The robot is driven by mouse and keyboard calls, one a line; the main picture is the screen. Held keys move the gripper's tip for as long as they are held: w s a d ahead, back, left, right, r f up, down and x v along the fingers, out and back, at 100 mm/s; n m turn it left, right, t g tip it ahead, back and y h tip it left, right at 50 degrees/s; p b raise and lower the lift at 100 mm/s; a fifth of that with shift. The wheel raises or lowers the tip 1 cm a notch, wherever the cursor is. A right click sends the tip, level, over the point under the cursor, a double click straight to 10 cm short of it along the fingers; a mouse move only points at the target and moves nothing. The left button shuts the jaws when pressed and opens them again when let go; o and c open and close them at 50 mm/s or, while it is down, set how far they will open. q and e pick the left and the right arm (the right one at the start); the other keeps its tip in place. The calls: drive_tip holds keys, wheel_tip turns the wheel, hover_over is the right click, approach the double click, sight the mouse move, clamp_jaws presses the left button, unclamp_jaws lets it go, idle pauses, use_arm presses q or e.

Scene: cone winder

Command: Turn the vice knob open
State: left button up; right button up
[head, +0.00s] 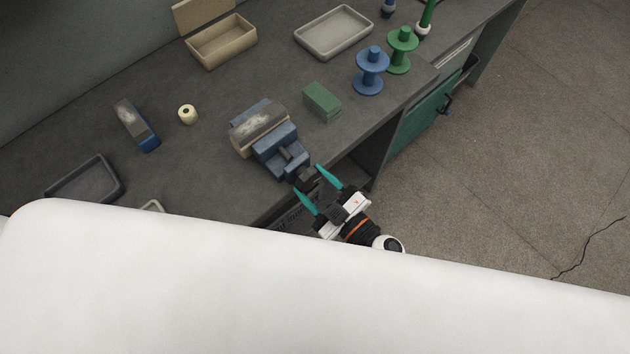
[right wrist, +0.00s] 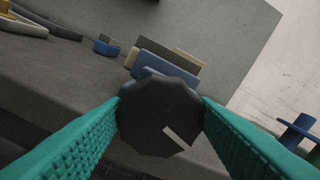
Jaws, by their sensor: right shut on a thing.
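The blue vice (head: 273,143) stands at the front edge of the dark workbench, with a tan and grey block across its jaws. Its dark knob (head: 308,179) points toward the front. My right gripper (head: 318,178) has its teal fingers on either side of the knob. In the right wrist view, the black faceted knob (right wrist: 160,112) with a pale mark at its lower right sits between the two teal fingers (right wrist: 160,110), which touch its sides. The vice body (right wrist: 165,70) shows behind it, partly hidden. My left gripper is not in view.
Blue (head: 371,72) and green (head: 402,50) spools and a green block (head: 321,102) stand right of the vice. A cream roll (head: 187,114), a blue block tool (head: 136,126) and a dark tray (head: 84,181) lie left. A large white surface covers the lower head view.

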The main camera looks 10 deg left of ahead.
drive_tip(key=n, duration=0.3)
drive_tip(key=shift+f+n, duration=0.1)
drive_tip(key=shift+n, duration=0.3)
drive_tip(key=n+b, duration=0.1)
drive_tip(key=n, duration=0.3)
drive_tip(key=shift+f+n, duration=0.1)
drive_tip(key=shift+n, duration=0.2)
drive_tip(key=n+b, duration=0.1)
drive_tip(key=n, duration=0.3)
drive_tip(key=shift+s+f+b, duration=0.1)
drive_tip(key=shift+b, duration=0.2)
drive_tip(key=shift+n+b, duration=0.6)
drive_tip(key=shift+n, duration=1.9)
drive_tip(key=o, duration=1)
